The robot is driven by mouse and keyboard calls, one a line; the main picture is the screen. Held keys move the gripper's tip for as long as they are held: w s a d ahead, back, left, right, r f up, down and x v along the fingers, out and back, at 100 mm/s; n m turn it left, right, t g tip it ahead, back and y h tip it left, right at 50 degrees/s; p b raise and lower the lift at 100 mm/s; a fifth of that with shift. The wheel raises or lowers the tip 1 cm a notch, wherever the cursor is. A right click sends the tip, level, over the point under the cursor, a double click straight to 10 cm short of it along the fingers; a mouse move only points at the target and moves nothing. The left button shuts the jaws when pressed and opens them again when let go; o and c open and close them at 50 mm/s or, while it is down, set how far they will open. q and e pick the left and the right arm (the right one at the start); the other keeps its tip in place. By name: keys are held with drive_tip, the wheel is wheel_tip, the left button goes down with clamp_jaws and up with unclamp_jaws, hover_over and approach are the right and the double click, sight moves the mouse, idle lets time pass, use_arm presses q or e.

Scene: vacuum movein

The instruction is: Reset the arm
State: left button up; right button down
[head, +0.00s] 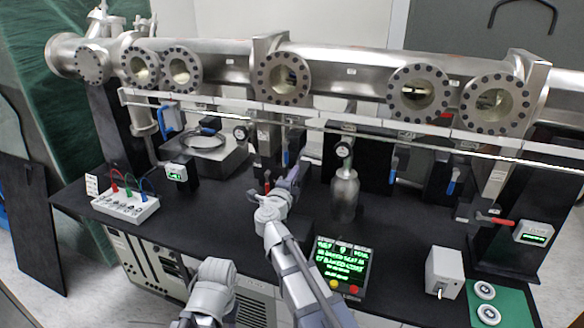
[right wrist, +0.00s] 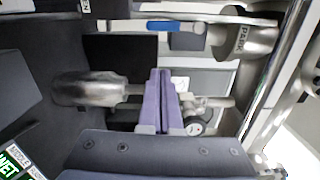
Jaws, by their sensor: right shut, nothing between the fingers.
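My right arm reaches up over the black bench from the bottom centre of the head view. My right gripper (head: 292,178) is above the middle of the bench, left of a silver metal bottle (head: 345,192). In the right wrist view the two purple fingers of the right gripper (right wrist: 161,100) are pressed together with nothing between them. The bottle (right wrist: 85,88) shows behind and to the left of them there, lying sideways in the picture. A rounded grey link of my left arm shows at the bottom of the head view; I do not see its gripper.
A steel beam pipe (head: 225,65) with round flanged windows spans the back. A white box with coloured leads (head: 125,203), a green-text display (head: 342,265), a switch box (head: 444,272) and a green mat (head: 510,308) sit along the front. Blue-handled valves (head: 393,168) hang behind.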

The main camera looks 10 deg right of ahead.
drive_tip(key=v, duration=0.6)
drive_tip(key=w+a+r+n+t+y, duration=0.2)
drive_tip(key=a+n+t+y, duration=0.2)
drive_tip(key=a+n+y, duration=0.5)
drive_tip(key=s+a+f+n+g+y, duration=0.35)
drive_tip(key=f+n+g+y, duration=0.2)
drive_tip(key=f+n, duration=0.35)
drive_tip(key=s+d+f+n+g, duration=0.2)
drive_tip(key=s+f+n+g, duration=0.45)
drive_tip(key=f, duration=0.25)
drive_tip(key=s+d+f+g+h, duration=0.3)
drive_tip(key=s+d, duration=0.2)
drive_tip(key=s, duration=0.2)
drive_tip(key=s+d+f+g+h, duration=0.3)
drive_tip(key=s+d+g, duration=0.15)
drive_tip(key=s, duration=0.25)
drive_tip(key=s+a+n, duration=0.4)
drive_tip(key=s+a, duration=0.1)
drive_tip(key=a, duration=0.5)
